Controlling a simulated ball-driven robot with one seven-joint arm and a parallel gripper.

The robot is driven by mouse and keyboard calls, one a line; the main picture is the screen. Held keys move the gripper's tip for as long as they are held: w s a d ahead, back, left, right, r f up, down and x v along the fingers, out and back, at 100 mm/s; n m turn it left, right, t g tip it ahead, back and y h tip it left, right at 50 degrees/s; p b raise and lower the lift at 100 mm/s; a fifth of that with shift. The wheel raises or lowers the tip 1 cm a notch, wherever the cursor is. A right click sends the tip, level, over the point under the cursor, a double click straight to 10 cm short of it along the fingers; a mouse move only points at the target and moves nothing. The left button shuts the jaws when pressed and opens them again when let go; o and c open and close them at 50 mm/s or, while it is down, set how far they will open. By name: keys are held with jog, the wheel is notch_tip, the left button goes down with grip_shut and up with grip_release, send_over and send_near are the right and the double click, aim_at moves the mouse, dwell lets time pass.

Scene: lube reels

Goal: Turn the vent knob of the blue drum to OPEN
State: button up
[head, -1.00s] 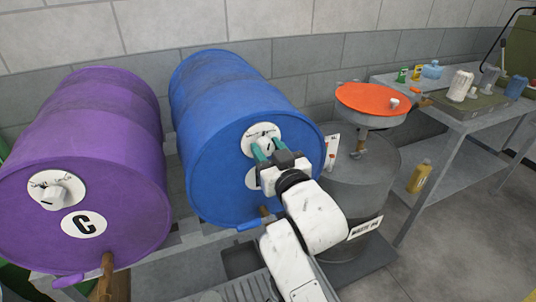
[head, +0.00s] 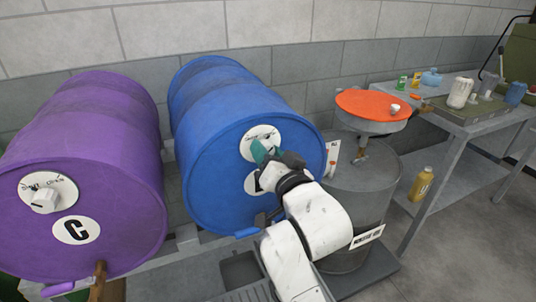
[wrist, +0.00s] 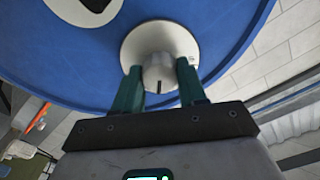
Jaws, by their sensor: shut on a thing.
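The blue drum (head: 215,120) lies on its side with its round end facing me. A white round dial plate (head: 262,133) sits high on that end, and its lettering is too small to read. In the wrist view the pale vent knob (wrist: 158,70) stands at the dial plate's centre (wrist: 178,35), with a dark mark on its near edge. My gripper (wrist: 159,76) is shut on the knob, one green finger on each side. In the head view my gripper (head: 262,151) hides most of the knob, and the setting it points to cannot be read.
A purple drum (head: 85,150) with a similar knob (head: 45,200) and a C label lies to the left. A grey waste drum (head: 365,190) with an orange-topped funnel (head: 374,104) stands to the right. A blue tap handle (head: 247,232) hangs below my wrist.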

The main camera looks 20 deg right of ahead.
dwell(0.4)
jog(key=o, duration=1.1)
jog(key=shift+c, duration=0.2)
jog(key=s+b, duration=0.1)
jog(key=s, duration=1)
jog(key=shift+w, duration=0.1)
